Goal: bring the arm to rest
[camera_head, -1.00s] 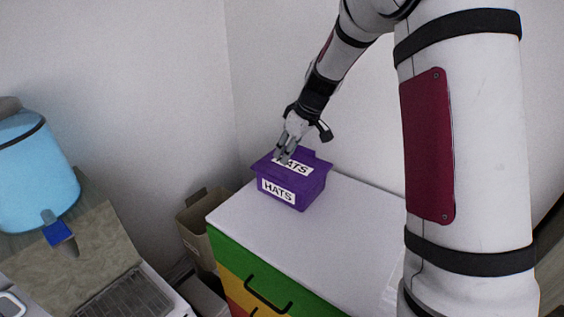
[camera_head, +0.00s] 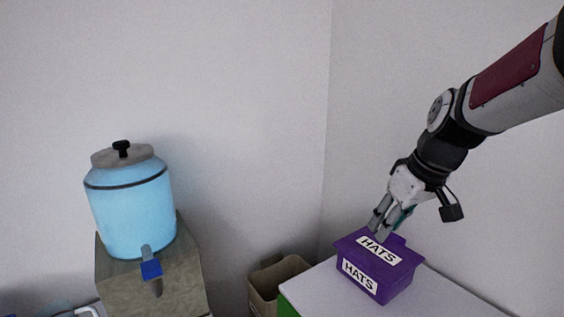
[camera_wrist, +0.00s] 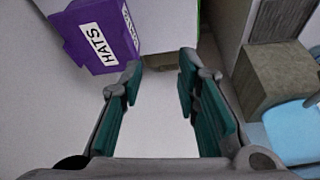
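My gripper (camera_head: 384,222) is in the air just above and behind the purple box labelled HATS (camera_head: 374,270) in the head view. In the wrist view, the gripper (camera_wrist: 160,100) has its two fingers spread wide with nothing between them. The purple box (camera_wrist: 82,26) is at the upper left there, outside the fingers. Its lid is on. My arm reaches in from the upper right in the head view.
The box stands on a white-topped cabinet (camera_head: 450,297) in a room corner. A cardboard bin (camera_head: 265,284) is left of the cabinet. A blue drink dispenser (camera_head: 132,215) with a tap stands on a stand (camera_head: 192,272) at the left. White walls are close behind.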

